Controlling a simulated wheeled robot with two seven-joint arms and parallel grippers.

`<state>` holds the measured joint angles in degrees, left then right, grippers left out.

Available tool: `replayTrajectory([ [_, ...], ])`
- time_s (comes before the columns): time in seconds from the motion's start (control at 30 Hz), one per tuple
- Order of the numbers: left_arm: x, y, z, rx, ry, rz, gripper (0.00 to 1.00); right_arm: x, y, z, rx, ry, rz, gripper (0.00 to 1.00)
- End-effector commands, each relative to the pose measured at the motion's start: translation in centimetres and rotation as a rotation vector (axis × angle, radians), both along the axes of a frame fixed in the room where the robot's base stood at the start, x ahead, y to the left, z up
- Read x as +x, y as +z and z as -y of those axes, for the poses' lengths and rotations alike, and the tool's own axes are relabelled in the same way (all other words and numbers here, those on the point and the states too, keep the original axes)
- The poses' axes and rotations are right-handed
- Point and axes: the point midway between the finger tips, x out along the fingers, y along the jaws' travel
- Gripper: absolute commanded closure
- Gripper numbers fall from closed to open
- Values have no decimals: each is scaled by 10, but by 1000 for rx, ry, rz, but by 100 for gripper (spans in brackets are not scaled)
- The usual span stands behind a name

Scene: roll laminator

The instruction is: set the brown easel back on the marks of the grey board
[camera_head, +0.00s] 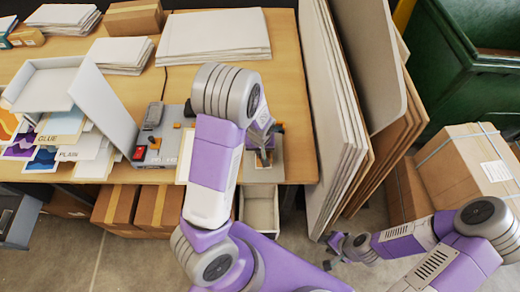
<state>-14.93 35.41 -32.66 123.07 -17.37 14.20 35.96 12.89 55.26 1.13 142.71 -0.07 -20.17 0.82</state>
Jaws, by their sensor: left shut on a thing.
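My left gripper (263,152) points down over the front edge of the wooden table, right of the grey machine. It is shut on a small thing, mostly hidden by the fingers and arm. I cannot make out the brown easel clearly. A small grey flat piece (266,174) lies under the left gripper at the table edge and may be the grey board. Its marks cannot be made out, and I cannot tell whether the held thing touches it. My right gripper (331,252) is low, right of the table; its fingertips look apart and empty.
The grey machine (168,147) with orange and red parts sits left of my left arm. A white tray (45,85) and printed sheets stand farther left. Paper stacks (214,36) lie behind. Tall leaning panels (325,110) close off the right side. Cartons (470,165) stand beyond them.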

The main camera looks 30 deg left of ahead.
Motion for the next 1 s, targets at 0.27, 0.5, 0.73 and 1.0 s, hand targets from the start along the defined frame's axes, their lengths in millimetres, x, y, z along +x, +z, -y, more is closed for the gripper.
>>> replayTrajectory([
  [0.27,0,0,0,0,0,0,100,0,0,0,0,0,0,62],
  [0.5,0,-2,0,0,0,0,100,0,-2,0,0,0,0,62],
  [0.73,0,-3,0,0,0,0,100,0,-3,0,0,0,0,62],
  [1.0,0,-3,0,0,0,0,90,0,-3,0,0,0,0,62],
])
